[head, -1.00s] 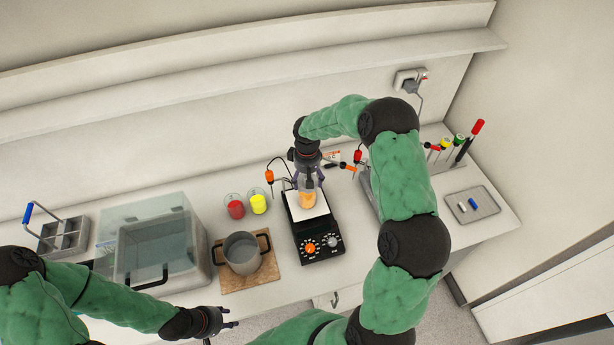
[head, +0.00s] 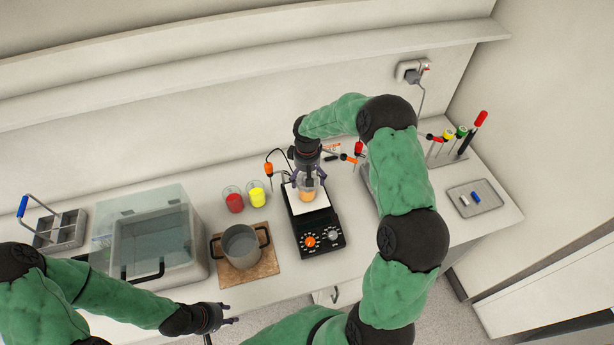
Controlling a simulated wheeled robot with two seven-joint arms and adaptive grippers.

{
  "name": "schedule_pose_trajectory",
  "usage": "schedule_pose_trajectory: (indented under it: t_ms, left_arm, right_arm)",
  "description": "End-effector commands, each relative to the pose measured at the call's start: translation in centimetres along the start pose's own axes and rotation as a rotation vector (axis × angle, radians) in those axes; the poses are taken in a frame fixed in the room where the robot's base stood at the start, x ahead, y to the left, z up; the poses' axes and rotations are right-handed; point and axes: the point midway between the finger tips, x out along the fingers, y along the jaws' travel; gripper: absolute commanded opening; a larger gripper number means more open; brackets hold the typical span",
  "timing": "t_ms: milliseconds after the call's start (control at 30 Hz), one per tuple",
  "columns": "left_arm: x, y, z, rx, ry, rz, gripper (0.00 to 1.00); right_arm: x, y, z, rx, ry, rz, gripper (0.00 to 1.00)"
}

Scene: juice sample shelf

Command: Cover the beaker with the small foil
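A glass beaker with orange liquid (head: 306,195) stands on the white top of the black hotplate (head: 318,241) in the head view. My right gripper (head: 307,182) points down right over the beaker's mouth, its fingers spread to either side of the rim. A small greyish patch shows between the fingers at the beaker's top; I cannot tell surely whether it is the small foil or glass. My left gripper (head: 233,313) is empty and open in front of the bench's front edge, away from the beaker.
A pot (head: 241,246) on a wooden board stands left of the hotplate. Red (head: 235,203) and yellow (head: 257,197) beakers stand behind it. A clear-lidded bath (head: 150,245) is farther left. A grey tray (head: 490,207) lies right. An orange probe (head: 268,169) hangs near the hotplate.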

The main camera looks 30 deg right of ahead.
Motion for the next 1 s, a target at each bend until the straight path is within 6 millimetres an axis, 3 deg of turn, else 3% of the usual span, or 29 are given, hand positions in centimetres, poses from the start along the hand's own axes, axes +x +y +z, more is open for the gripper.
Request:
schedule_pose_trajectory:
  t_ms: [467, 1000]
  left_arm:
    - [0.0, 0.0, 0.0, 0.0, 0.0, 0.0, 0.4]
    - [0.0, 0.0, 0.0, 0.0, 0.0, 0.0, 0.4]
  right_arm:
    - [-0.9, 0.1, -0.1, 0.0, 0.003, 0.002, 1.0]
    - [-10.3, 0.0, -0.1, 0.0, 0.002, 0.001, 1.0]
